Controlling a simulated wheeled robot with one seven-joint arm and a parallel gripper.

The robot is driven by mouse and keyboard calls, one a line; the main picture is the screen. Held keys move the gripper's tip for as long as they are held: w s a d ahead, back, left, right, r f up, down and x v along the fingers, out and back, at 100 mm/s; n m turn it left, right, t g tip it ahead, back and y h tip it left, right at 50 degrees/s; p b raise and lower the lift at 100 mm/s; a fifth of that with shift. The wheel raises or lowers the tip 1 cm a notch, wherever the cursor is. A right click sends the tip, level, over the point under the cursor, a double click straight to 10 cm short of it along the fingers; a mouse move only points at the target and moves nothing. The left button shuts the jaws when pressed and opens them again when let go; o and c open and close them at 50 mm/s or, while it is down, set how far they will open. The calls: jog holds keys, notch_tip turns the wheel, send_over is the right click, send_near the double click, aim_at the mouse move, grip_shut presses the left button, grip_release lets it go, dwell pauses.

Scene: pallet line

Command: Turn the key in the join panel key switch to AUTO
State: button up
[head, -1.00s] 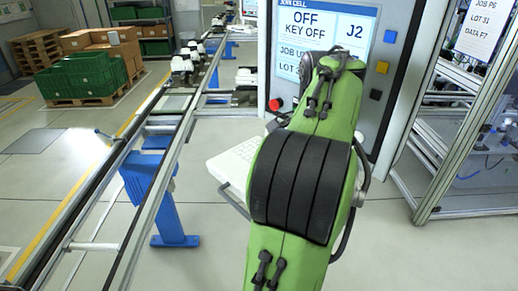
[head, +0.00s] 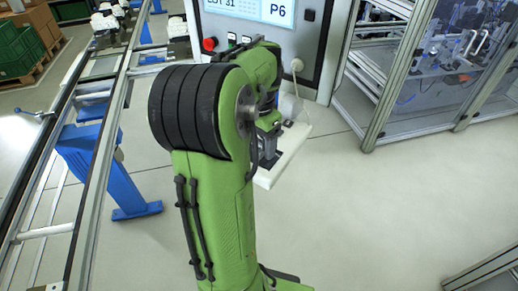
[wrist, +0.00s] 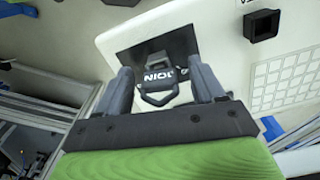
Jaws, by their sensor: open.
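The join panel (head: 312,50) stands at the top of the head view, cut off by the frame edge. Small controls (head: 239,40) sit below its screen, partly behind my arm; I cannot tell which is the key switch. In the wrist view, a dark piece labelled JOIN (wrist: 159,76), with a loop-shaped handle, lies on a black pad on the white shelf (wrist: 118,40); it appears to be the key or its tag. My gripper (wrist: 162,72) is open, its fingers on either side of this piece. The gripper (head: 266,155) is over the shelf in the head view.
A red button (head: 209,44) is on the panel's left. A dark square holder (wrist: 262,25) and a keypad grid (wrist: 287,80) are on the shelf. A rail conveyor (head: 100,130) with blue legs runs at left. A framed glass enclosure (head: 400,70) stands at right.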

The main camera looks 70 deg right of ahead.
jog(key=shift+f, duration=0.65)
jog(key=shift+c, duration=0.5)
jog(key=c, duration=1)
jog(key=shift+a+r+m+p, duration=0.1)
jog(key=shift+r+m+p, duration=0.05)
jog(key=shift+m+p, duration=0.45)
jog(key=m+p, duration=0.2)
jog(key=m, duration=0.4)
jog(key=shift+m, duration=0.3)
jog(key=o, duration=1.6)
jog(key=shift+c, duration=0.2)
